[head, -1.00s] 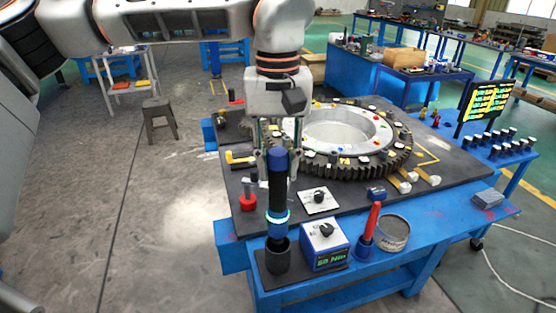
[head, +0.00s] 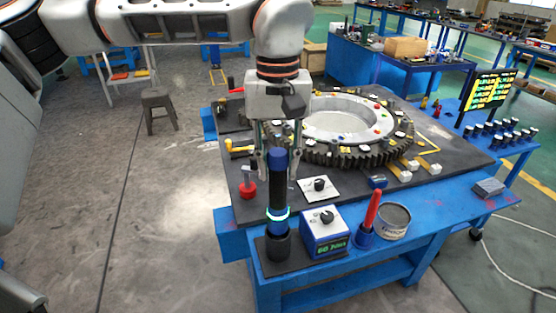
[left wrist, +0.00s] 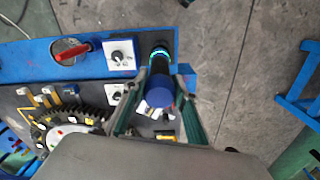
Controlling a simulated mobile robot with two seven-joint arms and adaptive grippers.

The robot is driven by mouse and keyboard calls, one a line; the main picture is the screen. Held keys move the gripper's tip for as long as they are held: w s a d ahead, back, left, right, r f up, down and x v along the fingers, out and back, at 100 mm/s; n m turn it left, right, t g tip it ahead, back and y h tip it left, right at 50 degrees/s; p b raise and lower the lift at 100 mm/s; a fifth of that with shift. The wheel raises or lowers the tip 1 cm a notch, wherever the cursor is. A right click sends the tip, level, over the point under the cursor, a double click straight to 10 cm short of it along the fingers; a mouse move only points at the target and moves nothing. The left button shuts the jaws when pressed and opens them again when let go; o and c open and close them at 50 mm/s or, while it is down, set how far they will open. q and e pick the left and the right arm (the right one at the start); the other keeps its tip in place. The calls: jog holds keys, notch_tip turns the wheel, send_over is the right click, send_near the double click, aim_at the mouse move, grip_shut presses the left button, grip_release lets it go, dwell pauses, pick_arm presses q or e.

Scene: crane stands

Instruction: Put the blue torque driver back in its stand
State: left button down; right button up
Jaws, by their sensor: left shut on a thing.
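The blue torque driver (head: 278,190) stands upright in the head view, with a dark grip, a blue top and a glowing cyan ring low on its body. My left gripper (head: 278,172) is shut on its upper part, a finger on each side. The driver's lower end is inside the black cup-shaped stand (head: 278,249) at the bench's front left corner; how deep it sits is hidden. In the left wrist view the driver's blue top (left wrist: 160,92) lies between the fingers, its ring near the stand. My right gripper is not in view.
A blue box with a knob and green display (head: 325,236) stands just right of the stand. Beyond it are a red-handled tool (head: 369,215) in a blue holder and a round tin (head: 394,221). A large gear ring (head: 345,130) lies behind.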

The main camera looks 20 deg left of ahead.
aim_at(278, 180)
pick_arm(q)
jog(key=shift+f+b, duration=0.65)
jog(key=shift+f, duration=1.25)
jog(key=c, duration=1.6)
grip_release()
jog(key=shift+o, duration=0.4)
jog(key=shift+f, duration=0.1)
notch_tip(278, 180, up, 3)
jog(key=p, duration=0.3)
jog(key=shift+r+p, duration=0.8)
jog(key=shift+r, duration=0.3)
